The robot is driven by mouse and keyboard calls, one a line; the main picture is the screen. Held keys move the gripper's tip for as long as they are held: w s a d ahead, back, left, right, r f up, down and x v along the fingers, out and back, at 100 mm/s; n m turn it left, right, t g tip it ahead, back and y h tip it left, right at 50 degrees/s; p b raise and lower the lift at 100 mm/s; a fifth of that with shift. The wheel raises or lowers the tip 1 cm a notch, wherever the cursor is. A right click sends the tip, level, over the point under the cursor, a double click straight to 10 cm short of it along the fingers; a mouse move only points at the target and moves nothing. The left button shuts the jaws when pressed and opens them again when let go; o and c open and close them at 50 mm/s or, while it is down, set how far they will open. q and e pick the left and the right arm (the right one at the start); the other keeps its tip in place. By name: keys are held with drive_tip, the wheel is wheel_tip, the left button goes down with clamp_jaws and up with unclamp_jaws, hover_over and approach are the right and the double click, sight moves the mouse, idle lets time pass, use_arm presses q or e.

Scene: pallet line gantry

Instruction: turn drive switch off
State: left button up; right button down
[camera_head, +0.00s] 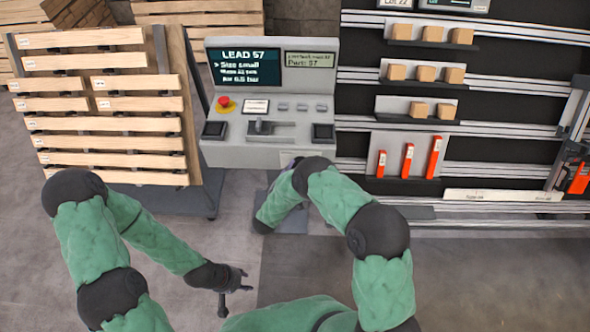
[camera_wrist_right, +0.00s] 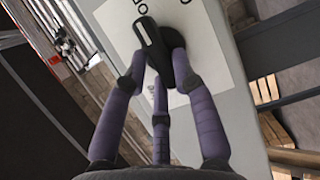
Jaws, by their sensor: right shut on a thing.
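The drive switch (camera_wrist_right: 148,34) shows in the right wrist view as a black knob with a pale stripe, on a white label plate (camera_wrist_right: 205,60) with part of an "O" beside it. My right gripper (camera_wrist_right: 158,72) is shut on this knob, its purple fingers around it. In the head view my right forearm reaches down by the lower front of the grey console (camera_head: 240,152); the switch and right fingertips are hidden there. My left gripper (camera_head: 235,288) is open and empty, low over the floor, away from the console.
The console carries a screen (camera_head: 243,67), a red emergency button (camera_head: 224,104) and a lever (camera_head: 270,127). A slatted wooden pallet (camera_head: 105,122) stands at left. A dark rack with small boxes (camera_head: 425,74) and orange-red parts (camera_head: 408,160) stands at right.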

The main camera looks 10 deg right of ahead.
drive_tip(key=c, duration=1)
unclamp_jaws()
drive_tip(key=shift+a, duration=0.1)
drive_tip(key=v, duration=1.2)
drive_tip(key=shift+s, duration=0.1)
